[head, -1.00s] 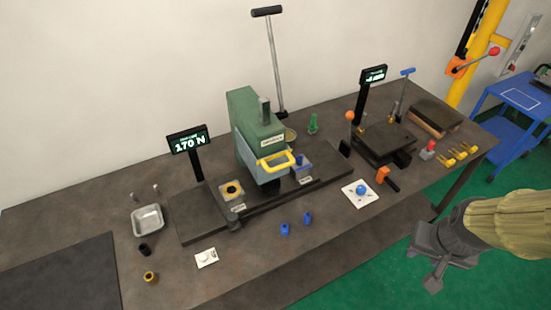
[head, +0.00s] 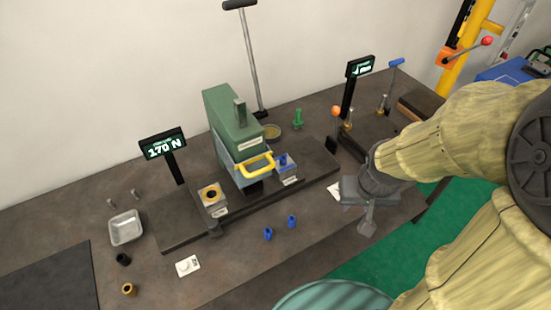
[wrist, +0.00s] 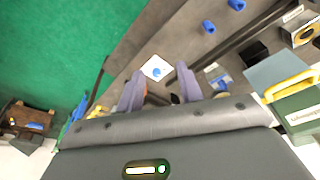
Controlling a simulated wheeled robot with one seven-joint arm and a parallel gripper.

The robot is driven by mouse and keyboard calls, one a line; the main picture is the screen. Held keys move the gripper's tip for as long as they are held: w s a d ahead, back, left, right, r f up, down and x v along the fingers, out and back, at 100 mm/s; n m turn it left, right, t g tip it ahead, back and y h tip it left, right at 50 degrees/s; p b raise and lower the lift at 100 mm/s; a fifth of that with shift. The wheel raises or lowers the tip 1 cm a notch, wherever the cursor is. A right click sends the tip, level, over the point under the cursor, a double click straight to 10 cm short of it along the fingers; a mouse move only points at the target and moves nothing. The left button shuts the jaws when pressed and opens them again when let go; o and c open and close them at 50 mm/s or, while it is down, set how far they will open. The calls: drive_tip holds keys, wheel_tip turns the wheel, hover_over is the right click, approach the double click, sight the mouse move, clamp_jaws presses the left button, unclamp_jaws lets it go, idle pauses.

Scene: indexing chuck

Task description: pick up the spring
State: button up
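No piece is clearly recognisable as a spring at this size. In the head view my gripper (head: 366,220) hangs above the front right part of the bench.
Two blue cylinders (head: 268,234) (head: 292,221) stand left of my gripper. A green press (head: 232,125) with a yellow handle stands behind them. A metal tray (head: 126,228) and a white card (head: 188,266) are at the left. A lever with an orange knob (head: 336,112) stands behind my gripper.

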drive_tip(key=shift+d, duration=0.1)
drive_tip(key=shift+o, duration=1.1)
drive_tip(key=shift+s, duration=0.2)
drive_tip(key=w+a+f+n+t+y+b, duration=0.15)
drive_tip(key=w+f+t+b, duration=0.85)
drive_tip(key=b, duration=1)
drive_tip(key=w+a+f+n+t+y+b, duration=0.2)
drive_tip(key=a+f+n+y+b, duration=0.3)
drive_tip(key=b, duration=1.1)
wheel_tip(320, 180, down, 2)
drive_tip(key=a+y, duration=0.2)
drive_tip(key=y, duration=0.1)
drive_tip(key=shift+w+a+f, duration=0.15)
drive_tip(key=shift+w+a, duration=0.1)
drive_tip(key=shift+w, duration=0.1)
drive_tip(key=shift+y, duration=0.25)
